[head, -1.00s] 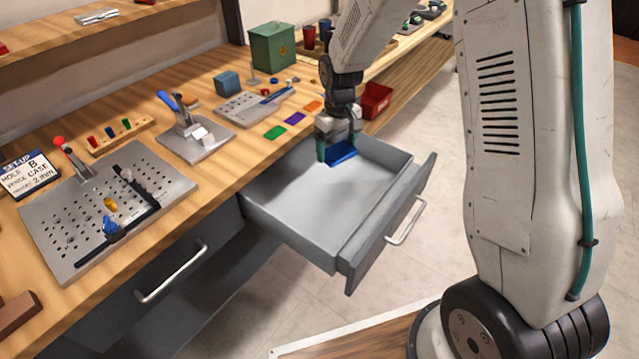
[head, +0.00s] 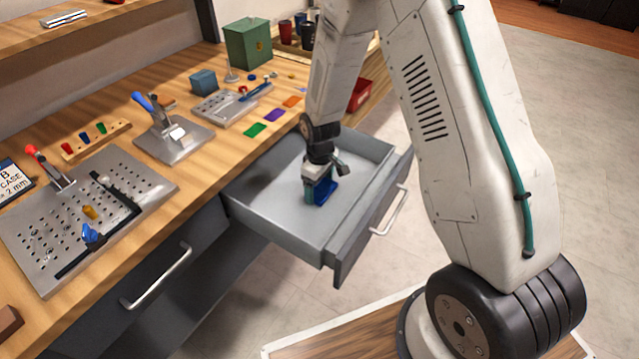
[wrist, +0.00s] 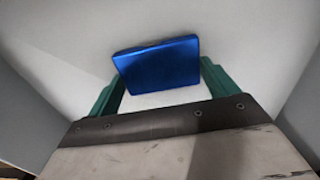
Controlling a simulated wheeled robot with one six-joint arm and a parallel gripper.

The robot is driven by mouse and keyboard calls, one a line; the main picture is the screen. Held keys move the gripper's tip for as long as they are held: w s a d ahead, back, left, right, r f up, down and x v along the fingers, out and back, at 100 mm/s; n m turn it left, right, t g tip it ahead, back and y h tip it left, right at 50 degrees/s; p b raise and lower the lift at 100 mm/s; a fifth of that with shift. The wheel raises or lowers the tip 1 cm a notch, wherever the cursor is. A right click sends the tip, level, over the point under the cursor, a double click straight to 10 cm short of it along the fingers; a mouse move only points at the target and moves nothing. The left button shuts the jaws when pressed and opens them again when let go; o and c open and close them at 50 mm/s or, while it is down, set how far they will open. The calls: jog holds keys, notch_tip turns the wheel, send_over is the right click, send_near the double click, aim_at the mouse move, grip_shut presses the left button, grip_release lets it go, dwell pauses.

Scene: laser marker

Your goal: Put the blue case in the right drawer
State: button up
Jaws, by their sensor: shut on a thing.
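The right drawer (head: 290,229) is pulled open and has a bare grey floor. My gripper (head: 319,190) is down inside the drawer, shut on the blue case (head: 325,189). In the wrist view the blue case (wrist: 158,65) sits between the two green fingers of my gripper (wrist: 160,83), slightly tilted in the picture. The pale drawer floor lies behind it. I cannot tell whether the case touches the floor. Part of the case is hidden by my gripper in the head view.
The drawer's front panel with its handle (head: 389,212) stands at the right. The left drawer's handle (head: 157,277) is on a closed front. The bench holds a perforated plate (head: 150,190), a toggle clamp (head: 160,120), a green box (head: 248,44) and coloured tags. A red bin (head: 359,95) stands behind the drawer.

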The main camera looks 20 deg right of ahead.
jog(key=o, duration=0.9)
notch_tip(320, 180, up, 13)
notch_tip(320, 180, up, 8)
jog(key=m, duration=0.1)
send_over(320, 188)
jog(key=s+d, duration=0.1)
jog(key=s, duration=0.3)
jog(key=s+r+m, duration=0.2)
jog(key=s+r, duration=0.3)
jog(key=s, duration=0.4)
jog(key=s+d+r+m, duration=0.1)
jog(key=s+r+m, duration=0.1)
jog(key=s+r, duration=0.3)
jog(key=s+d+r+m+t, duration=0.1)
jog(key=s+r, duration=0.5)
jog(key=s, duration=0.6)
jog(key=shift+s+d+m, duration=0.25)
jog(key=shift+s+m, duration=0.15)
jog(key=shift+m, duration=0.2)
